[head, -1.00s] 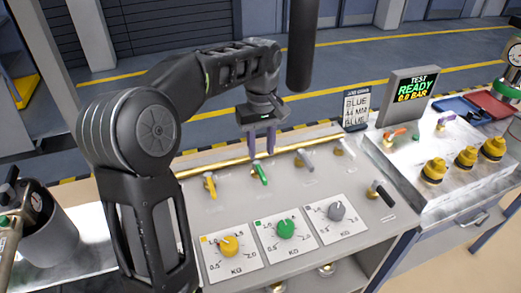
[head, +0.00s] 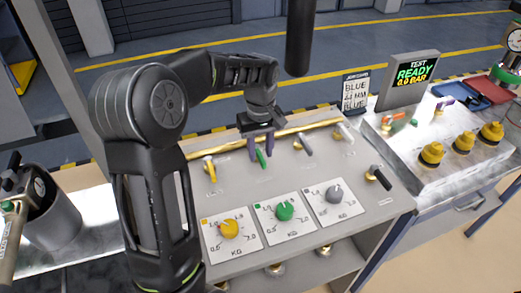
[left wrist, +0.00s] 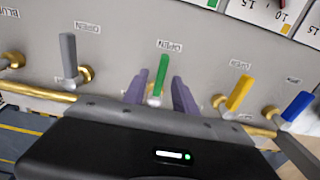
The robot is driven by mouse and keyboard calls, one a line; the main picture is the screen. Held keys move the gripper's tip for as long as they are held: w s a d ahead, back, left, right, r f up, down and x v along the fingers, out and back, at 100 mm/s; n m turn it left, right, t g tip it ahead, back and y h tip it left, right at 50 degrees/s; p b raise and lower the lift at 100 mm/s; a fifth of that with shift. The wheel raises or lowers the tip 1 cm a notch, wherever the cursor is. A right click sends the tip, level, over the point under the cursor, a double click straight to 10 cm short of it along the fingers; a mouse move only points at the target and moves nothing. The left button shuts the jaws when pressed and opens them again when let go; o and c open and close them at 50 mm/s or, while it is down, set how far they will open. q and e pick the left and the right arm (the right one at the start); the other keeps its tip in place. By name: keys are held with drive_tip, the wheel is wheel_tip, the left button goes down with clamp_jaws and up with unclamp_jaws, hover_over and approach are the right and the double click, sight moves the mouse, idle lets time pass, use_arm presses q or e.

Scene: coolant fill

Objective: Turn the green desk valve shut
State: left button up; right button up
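The green desk valve (head: 261,159) has a green lever handle and sits on the grey desk panel, in front of a brass pipe. In the left wrist view the green lever (left wrist: 161,76) points toward the word OPEN on the panel. My left gripper (head: 261,148) is right at the valve with its purple fingers pointing down. In the left wrist view the fingers (left wrist: 160,98) stand apart, one on each side of the lever, with a visible gap on both sides. My right gripper is not in view.
A yellow-handled valve (head: 210,170) and a grey-handled valve (head: 302,143) flank the green one. A blue-handled valve (left wrist: 297,106) shows in the left wrist view. Yellow, green (head: 285,211) and grey dials lie in front. A display (head: 411,74) reads READY, 0.0 BAR.

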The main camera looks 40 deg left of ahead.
use_arm(q)
drive_tip(key=shift+f, duration=0.35)
drive_tip(key=shift+c, duration=0.5)
clamp_jaws()
idle(0.8)
